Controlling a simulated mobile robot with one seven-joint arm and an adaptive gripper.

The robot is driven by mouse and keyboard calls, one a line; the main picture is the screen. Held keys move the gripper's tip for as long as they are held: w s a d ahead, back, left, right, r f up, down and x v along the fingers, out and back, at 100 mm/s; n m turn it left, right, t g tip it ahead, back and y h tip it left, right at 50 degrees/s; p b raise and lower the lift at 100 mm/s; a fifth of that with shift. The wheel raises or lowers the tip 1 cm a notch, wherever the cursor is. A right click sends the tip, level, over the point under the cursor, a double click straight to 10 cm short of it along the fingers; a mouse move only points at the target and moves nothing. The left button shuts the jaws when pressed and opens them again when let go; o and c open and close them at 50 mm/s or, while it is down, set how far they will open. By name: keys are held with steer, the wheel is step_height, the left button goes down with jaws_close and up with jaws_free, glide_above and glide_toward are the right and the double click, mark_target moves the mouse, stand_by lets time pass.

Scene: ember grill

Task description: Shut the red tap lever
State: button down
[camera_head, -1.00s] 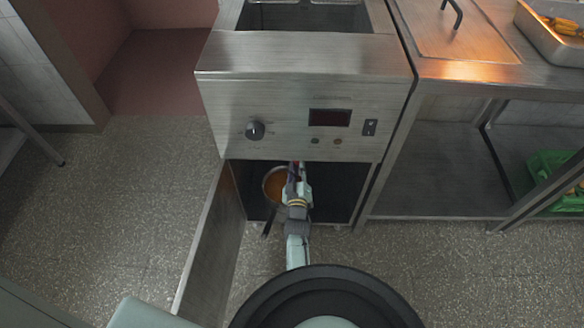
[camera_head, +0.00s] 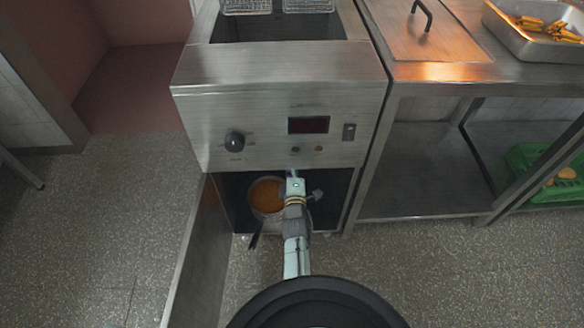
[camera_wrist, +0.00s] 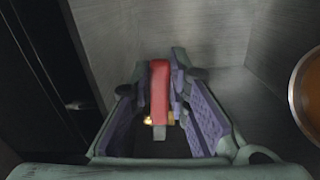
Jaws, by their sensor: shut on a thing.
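The red tap lever (camera_wrist: 160,85) stands upright in the middle of the wrist view, between the two fingers of my gripper (camera_wrist: 161,78). The gripper is shut on it. A small brass-coloured part (camera_wrist: 150,120) shows at the lever's lower end. In the head view my gripper (camera_head: 293,182) reaches into the open cabinet under the fryer (camera_head: 275,75). There the lever is hidden by my arm and the panel above.
A pot (camera_head: 267,194) of orange-brown liquid stands inside the cabinet, just left of my gripper; its rim shows at the wrist view's right edge (camera_wrist: 296,85). The open cabinet door (camera_head: 195,255) stands to the left. A steel counter (camera_head: 470,72) is at the right.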

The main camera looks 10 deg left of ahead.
steer(key=shift+r+n, duration=0.5)
steer(key=shift+n, duration=0.2)
steer(key=c, duration=1.5)
jaws_free()
steer(key=v, duration=0.7)
steer(key=shift+s+d+r, duration=0.1)
steer(key=shift+s, duration=0.15)
